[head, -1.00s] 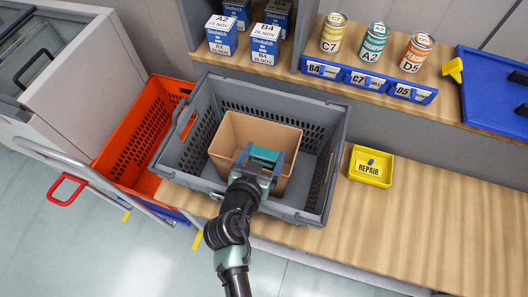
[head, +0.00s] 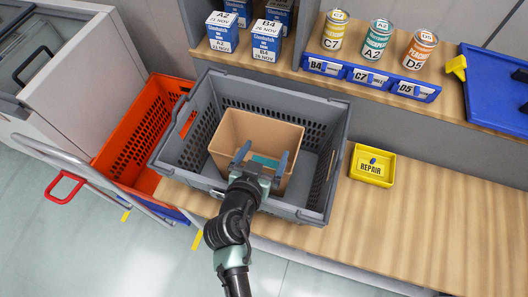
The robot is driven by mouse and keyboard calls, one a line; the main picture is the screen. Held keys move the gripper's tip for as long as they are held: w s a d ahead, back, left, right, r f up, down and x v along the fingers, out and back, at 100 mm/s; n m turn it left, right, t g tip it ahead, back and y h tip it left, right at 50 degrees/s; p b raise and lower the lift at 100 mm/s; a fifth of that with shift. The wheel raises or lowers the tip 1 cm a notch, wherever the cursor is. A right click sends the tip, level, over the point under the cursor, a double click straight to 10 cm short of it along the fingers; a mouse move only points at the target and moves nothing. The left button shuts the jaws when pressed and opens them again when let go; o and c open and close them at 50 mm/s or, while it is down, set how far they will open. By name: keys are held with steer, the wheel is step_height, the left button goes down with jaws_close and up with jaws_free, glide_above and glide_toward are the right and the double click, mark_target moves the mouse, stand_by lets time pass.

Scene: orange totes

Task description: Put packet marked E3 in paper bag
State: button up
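The paper bag (head: 231,124) is brown, open at the top, and stands in the grey crate. A teal packet (head: 265,161) lies inside the bag, partly hidden by my gripper; no E3 marking can be read on it from here. My gripper (head: 263,151) is over the near part of the bag's opening. Its two fingers stand apart, with the packet showing lower down between them, and it appears to hold nothing.
The grey crate (head: 333,133) stands on the wooden bench, with an orange tote (head: 128,134) to its left. A yellow REPAIR tray (head: 372,164) is to the right. Boxes, cans (head: 376,40) and blue label bins are on the shelf behind. The bench at right is clear.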

steer(key=shift+s+d+f, duration=0.1)
steer(key=shift+f, duration=0.1)
steer(key=shift+r+p, duration=0.25)
steer(key=shift+p, duration=0.2)
steer(key=v, duration=0.4)
steer(key=b+v, duration=0.1)
steer(key=v, duration=0.7)
steer(key=shift+r+b, duration=0.3)
steer(key=shift+r, duration=0.1)
steer(key=w+r+t+y, duration=0.1)
steer(key=w+r+t, duration=0.35)
steer(key=r, duration=0.75)
steer(key=w+r+t+y, duration=0.1)
steer(key=w+r+t, duration=0.1)
steer(key=w+r, duration=0.75)
steer(key=s+d+r+n+t, duration=0.1)
steer(key=s+r+t, duration=0.2)
steer(key=r, duration=0.8)
steer(key=s+d+r+n+t+y, duration=0.1)
steer(key=s+r, duration=0.3)
steer(key=r, duration=0.7)
steer(key=s+d+r+n+t+y, duration=0.1)
steer(key=s+r+t, duration=0.2)
steer(key=r, duration=0.8)
steer(key=shift+s+r+n+t, duration=0.3)
steer(key=shift+s+t, duration=0.1)
steer(key=shift+t, duration=0.45)
steer(key=shift+d, duration=0.15)
